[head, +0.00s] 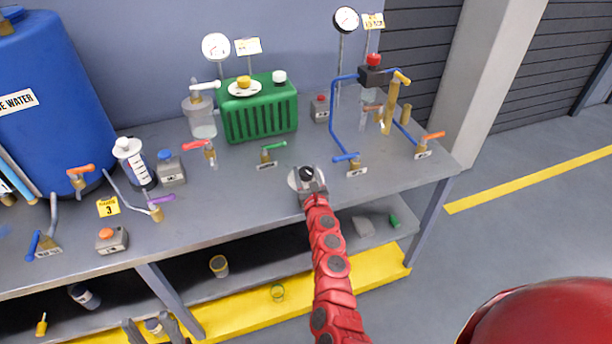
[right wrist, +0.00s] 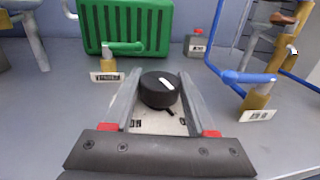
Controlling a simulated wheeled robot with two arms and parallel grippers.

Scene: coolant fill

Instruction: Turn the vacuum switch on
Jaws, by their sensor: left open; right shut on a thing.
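The vacuum switch appears to be the round black knob (right wrist: 156,98) with a white pointer mark, on a pale plate on the bench. The mark slants from upper left to lower right in the right wrist view. The plate's small lettering is unreadable. My right gripper (right wrist: 158,90) is shut on the knob, one finger on each side. In the head view the knob (head: 307,173) shows at the end of my red right arm, near the bench's front edge. My left gripper (head: 151,333) is open and empty at the bottom, below the bench top.
A green-handled valve (head: 268,153) and a green ribbed unit (head: 258,110) stand behind the knob. A blue-handled valve (head: 352,162) and blue pipe frame (head: 334,115) stand to its right. A grey box with a red button (head: 319,109) is further back.

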